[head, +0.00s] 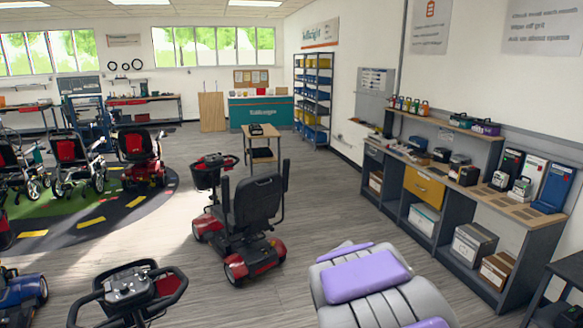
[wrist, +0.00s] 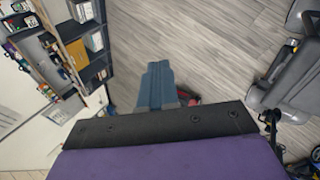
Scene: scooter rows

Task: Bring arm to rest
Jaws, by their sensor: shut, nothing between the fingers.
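My arm, white-grey with purple pads, shows at the bottom right of the head view (head: 365,285). Its gripper end cannot be made out there. In the wrist view my gripper (wrist: 159,70) has blue-grey fingers reaching out beyond a black and purple body. The fingers are together and hold nothing. Bare grey floor (wrist: 205,50) lies behind them, and a small red patch shows beside the fingers, too small to identify.
A red scooter with a black seat (head: 255,205) stands ahead, left of my arm. Another scooter's handlebar (head: 128,288) is close at bottom left. A workbench (head: 480,205) with boxes runs along the right wall. A small wooden table (head: 262,152) stands farther back. Floor between is clear.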

